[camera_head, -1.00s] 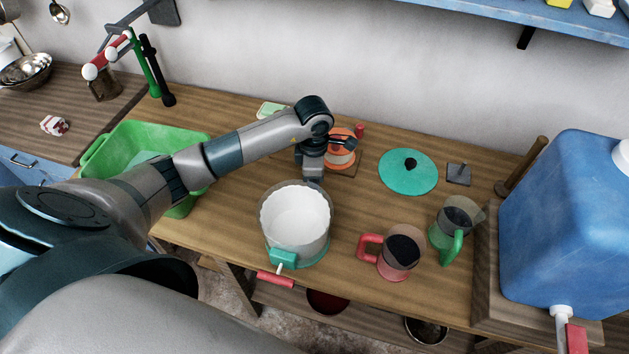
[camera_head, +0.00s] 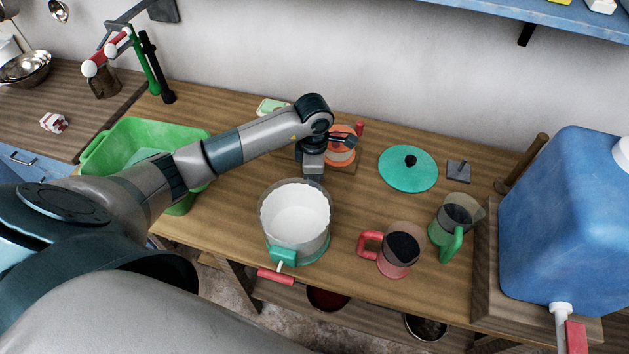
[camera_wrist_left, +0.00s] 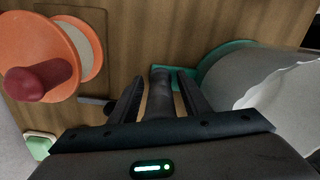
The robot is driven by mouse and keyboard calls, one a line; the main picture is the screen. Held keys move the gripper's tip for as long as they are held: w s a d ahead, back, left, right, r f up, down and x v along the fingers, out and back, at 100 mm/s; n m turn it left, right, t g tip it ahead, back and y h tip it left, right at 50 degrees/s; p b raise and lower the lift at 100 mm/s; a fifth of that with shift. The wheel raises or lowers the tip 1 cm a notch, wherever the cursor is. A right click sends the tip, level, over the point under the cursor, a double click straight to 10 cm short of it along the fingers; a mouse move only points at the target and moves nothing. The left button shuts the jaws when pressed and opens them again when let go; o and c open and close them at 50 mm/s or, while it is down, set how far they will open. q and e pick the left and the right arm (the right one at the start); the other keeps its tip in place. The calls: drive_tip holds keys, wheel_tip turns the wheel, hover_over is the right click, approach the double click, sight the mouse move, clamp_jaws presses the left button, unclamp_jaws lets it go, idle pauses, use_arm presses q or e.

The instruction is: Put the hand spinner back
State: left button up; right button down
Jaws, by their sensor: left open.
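What looks like the hand spinner (camera_head: 296,222) is a clear drum with a white basket, a teal bracket and a red crank handle at its front. It stands upright on the table; its pale wall also shows at the right of the left wrist view (camera_wrist_left: 280,95). My left gripper (camera_head: 313,172) points down at the drum's back edge, its fingertips hidden in the head view. In the left wrist view the jaws (camera_wrist_left: 160,78) are open on either side of a dark bar (camera_wrist_left: 162,95) with a teal end, apparently the drum's back handle. My right gripper is out of view.
An orange device with a red knob (camera_head: 341,150) stands close behind the gripper. A teal lid (camera_head: 408,172), a red-handled mug (camera_head: 398,252) and a green-handled jug (camera_head: 455,222) are to the right. A green tub (camera_head: 130,140) is left, a blue tank (camera_head: 570,220) far right.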

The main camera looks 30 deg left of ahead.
use_arm(q)
drive_tip(key=shift+r+b, duration=0.3)
wheel_tip(320, 180, up, 10)
drive_tip(key=b, duration=0.3)
drive_tip(key=shift+r+b, duration=0.15)
drive_tip(key=shift+b, duration=0.25)
drive_tip(key=shift+r, duration=0.6)
